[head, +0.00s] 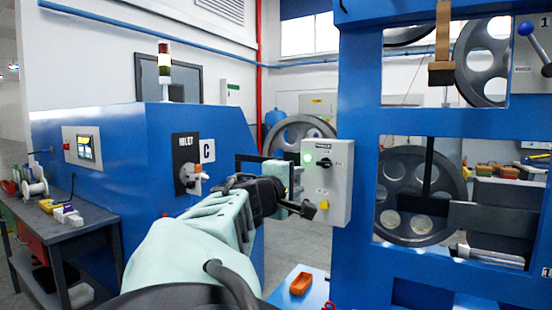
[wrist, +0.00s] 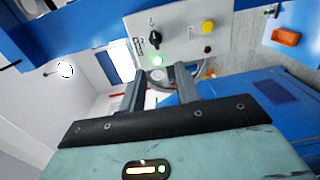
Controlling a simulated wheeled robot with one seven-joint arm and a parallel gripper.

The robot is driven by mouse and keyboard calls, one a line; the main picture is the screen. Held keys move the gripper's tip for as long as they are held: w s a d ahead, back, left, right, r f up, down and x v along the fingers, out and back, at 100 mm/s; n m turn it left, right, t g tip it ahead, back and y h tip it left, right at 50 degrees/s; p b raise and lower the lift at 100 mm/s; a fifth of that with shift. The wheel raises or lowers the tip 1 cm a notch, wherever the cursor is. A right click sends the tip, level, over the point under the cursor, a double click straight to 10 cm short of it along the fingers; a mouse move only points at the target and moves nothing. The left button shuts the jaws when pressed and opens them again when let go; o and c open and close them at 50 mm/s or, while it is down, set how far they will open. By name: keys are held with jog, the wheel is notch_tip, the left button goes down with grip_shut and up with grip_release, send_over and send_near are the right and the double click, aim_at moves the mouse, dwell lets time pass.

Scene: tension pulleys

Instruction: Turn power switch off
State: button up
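A grey control box (head: 341,203) is fixed to the blue machine frame near the centre of the head view. It carries a black rotary switch (head: 326,163), a lit green lamp (head: 308,158) and a yellow button (head: 322,192). The wrist view shows the black switch (wrist: 154,40) close up, with the lit green lamp (wrist: 157,61), the yellow button (wrist: 207,27) and a dark red button (wrist: 207,49). My gripper (wrist: 156,76) is open and empty, in front of the box and apart from the switch. In the head view it partly covers the box's left side.
A blue cabinet (head: 95,150) with a black switch plate (head: 186,160) stands to the left. The blue frame (head: 440,125) with large pulleys (head: 415,190) stands right of the box. An orange tray (head: 300,284) lies below it. A workbench (head: 65,235) is far left.

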jog(key=r, duration=0.1)
jog(key=p, duration=0.4)
send_near(323, 165)
jog(key=x, duration=0.7)
jog(key=shift+w+r, duration=0.1)
jog(key=shift+w+d, duration=0.4)
jog(key=shift+w, duration=0.05)
grip_shut()
